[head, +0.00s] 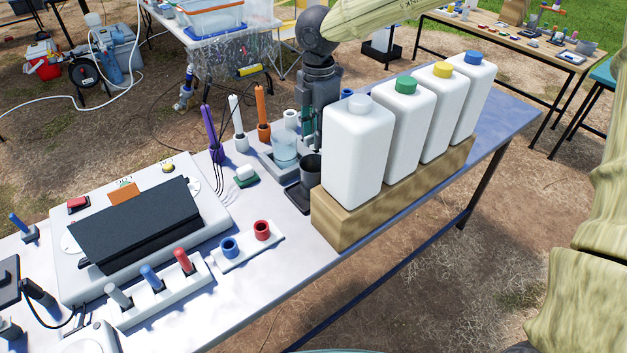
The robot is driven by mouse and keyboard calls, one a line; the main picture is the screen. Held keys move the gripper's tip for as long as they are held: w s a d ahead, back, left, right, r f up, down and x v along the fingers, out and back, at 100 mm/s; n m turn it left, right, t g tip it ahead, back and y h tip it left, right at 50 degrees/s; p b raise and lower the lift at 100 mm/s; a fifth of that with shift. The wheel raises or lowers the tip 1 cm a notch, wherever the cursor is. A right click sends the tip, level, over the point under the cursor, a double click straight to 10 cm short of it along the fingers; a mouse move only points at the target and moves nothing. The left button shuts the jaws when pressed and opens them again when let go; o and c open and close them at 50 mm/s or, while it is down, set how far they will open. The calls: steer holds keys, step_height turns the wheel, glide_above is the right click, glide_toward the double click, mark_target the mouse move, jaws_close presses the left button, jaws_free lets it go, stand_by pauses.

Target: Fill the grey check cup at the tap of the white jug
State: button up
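Four white jugs stand in a row on a wooden block (345,232). The nearest white jug (357,160) has a grey cap; the others have green, yellow and blue caps. I cannot make out a tap on any of them. A dark grey cup (311,172), likely the check cup, is upright just left of the nearest jug, by a small black base (298,199). My gripper (309,135) points down behind the nearest jug, close behind and above the cup. Its fingertips are partly hidden, so I cannot tell whether they are apart or touch anything.
A clear beaker (285,148) stands on a grey stand left of my gripper. Purple, white and orange probes (263,105) stand in holders behind it. A rack with blue and red rings (248,245) and a white instrument (208,205) are in front. Bare table (290,285) lies at the front edge.

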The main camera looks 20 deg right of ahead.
jaws_close()
steer(key=m, duration=0.2)
steer(key=w+m, duration=0.1)
steer(key=m, duration=0.2)
